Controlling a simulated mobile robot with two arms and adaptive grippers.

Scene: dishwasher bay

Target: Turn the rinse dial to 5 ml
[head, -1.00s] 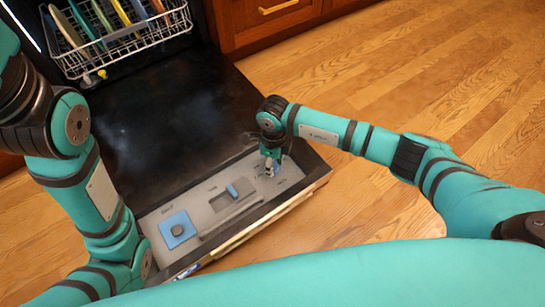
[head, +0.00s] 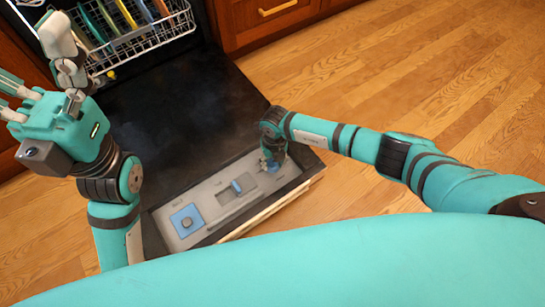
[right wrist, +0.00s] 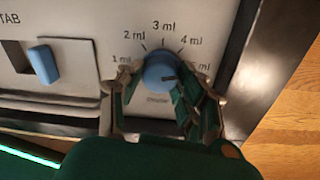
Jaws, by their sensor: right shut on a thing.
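The rinse dial is a round blue knob (right wrist: 160,71) on the grey panel. Printed marks from 1 ml to 4 ml run around it, and a partly covered mark shows at its right. A dark line on the knob points right, towards that mark; the exact setting is hard to tell. My right gripper (right wrist: 163,84) is shut on the knob, with fingers at both sides. In the head view my right gripper (head: 270,163) is at the panel's right end and mostly hides the dial. My left gripper (head: 33,68) is open and empty at the upper left.
The dishwasher door (head: 190,115) lies open. Its panel also holds a blue square with a round knob (head: 187,222) and a tab compartment with a blue latch (right wrist: 43,64). A rack (head: 150,42) with several plates is behind. Wooden floor (head: 400,60) is free at right.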

